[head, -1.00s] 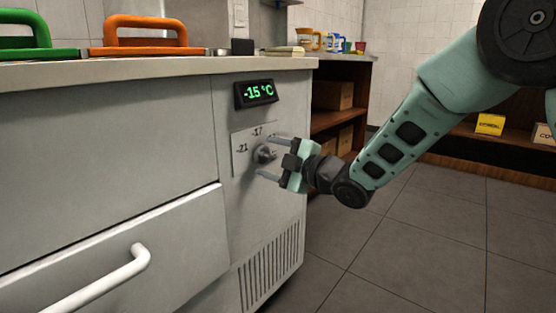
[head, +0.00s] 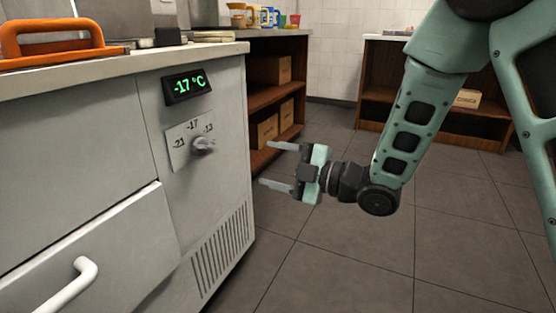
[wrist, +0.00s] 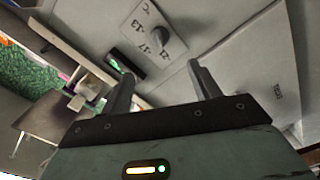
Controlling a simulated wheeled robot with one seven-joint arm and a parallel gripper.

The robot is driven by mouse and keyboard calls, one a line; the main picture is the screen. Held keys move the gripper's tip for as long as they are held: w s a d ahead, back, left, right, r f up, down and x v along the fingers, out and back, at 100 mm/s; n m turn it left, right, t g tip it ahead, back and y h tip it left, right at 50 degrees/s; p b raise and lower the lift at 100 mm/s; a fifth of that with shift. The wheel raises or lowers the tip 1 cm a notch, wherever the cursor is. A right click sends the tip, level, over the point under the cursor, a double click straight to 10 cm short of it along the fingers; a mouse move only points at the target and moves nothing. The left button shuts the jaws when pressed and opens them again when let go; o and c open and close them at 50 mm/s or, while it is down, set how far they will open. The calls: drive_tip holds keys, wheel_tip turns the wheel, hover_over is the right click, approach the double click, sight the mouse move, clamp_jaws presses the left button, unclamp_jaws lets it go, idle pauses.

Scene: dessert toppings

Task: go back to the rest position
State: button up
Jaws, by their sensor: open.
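My gripper (head: 280,165) is open and empty, held in the air to the right of the freezer unit, clear of the dial. Its two fingers also show in the wrist view (wrist: 160,85). The grey temperature dial (head: 203,145) sits on a white plate marked -21, -17 and -13 on the freezer front (head: 225,190). The dial also shows in the wrist view (wrist: 160,36), beyond the fingertips. The display (head: 188,84) above it reads -17 °C in green.
A white drawer handle (head: 75,285) sticks out at lower left. An orange-handled lid (head: 55,40) rests on the counter. Wooden shelves with boxes (head: 268,130) stand behind my gripper, and another shelf unit (head: 385,90) is at the back. The tiled floor (head: 335,270) is clear.

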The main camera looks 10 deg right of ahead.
drive_tip(key=shift+s+d, duration=0.15)
drive_tip(key=shift+s, duration=0.05)
drive_tip(key=s+d+r+m+g+h+p, duration=0.1)
drive_tip(key=s+m+g+h+p, duration=0.2)
drive_tip(key=s+m+g+h, duration=0.75)
drive_tip(key=s+d+r+m+g+h+p, duration=0.1)
drive_tip(key=s+d+m+h+p, duration=0.25)
drive_tip(key=s, duration=1.45)
wheel_tip(320, 180, up, 37)
drive_tip(key=a+m+p, duration=0.1)
drive_tip(key=a+p, duration=0.1)
drive_tip(key=p, duration=3.6)
drive_tip(key=shift+r+t, duration=0.1)
drive_tip(key=shift+t, duration=0.15)
